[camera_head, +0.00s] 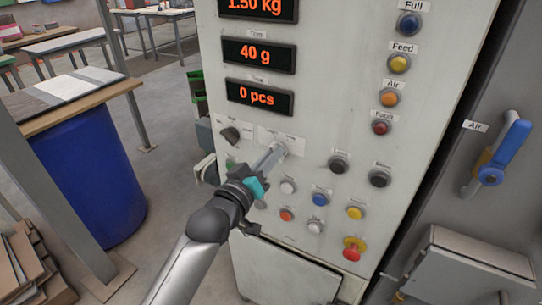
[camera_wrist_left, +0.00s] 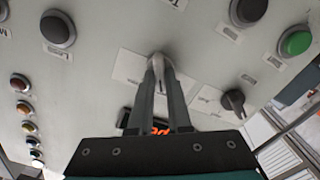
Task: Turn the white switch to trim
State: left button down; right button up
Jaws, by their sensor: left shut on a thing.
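The control panel (camera_head: 335,130) of the pellet bagger faces me, with a label plate (camera_head: 293,142) below the displays. My left gripper (camera_head: 276,150) reaches up to this plate from the lower left. In the left wrist view its two fingers (camera_wrist_left: 159,68) come together on a small pale switch knob (camera_wrist_left: 157,58) at the plate. The fingers cover most of the knob, so I cannot read its position. A second, black rotary switch (camera_head: 230,134) sits to the left in the head view; it also shows in the left wrist view (camera_wrist_left: 234,102). My right gripper is out of view.
Several push buttons lie below and right of the gripper, including a blue button (camera_head: 321,198) and a red emergency stop (camera_head: 353,250). Displays read 1.50 kg, 40 g and 0 pcs. A blue-handled air valve (camera_head: 497,160) is at the right, a blue barrel (camera_head: 88,175) at the left.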

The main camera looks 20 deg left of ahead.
pick_arm(q)
jog(key=shift+d+r+m+p, duration=0.1)
jog(key=shift+m+p, duration=1.95)
jog(key=shift+m, duration=0.9)
jog(key=shift+d+m+p, duration=0.1)
jog(key=shift+m+p, duration=1.9)
jog(key=shift+m, duration=1.25)
jog(key=c, duration=0.9)
grip_release()
jog(key=shift+o, duration=0.2)
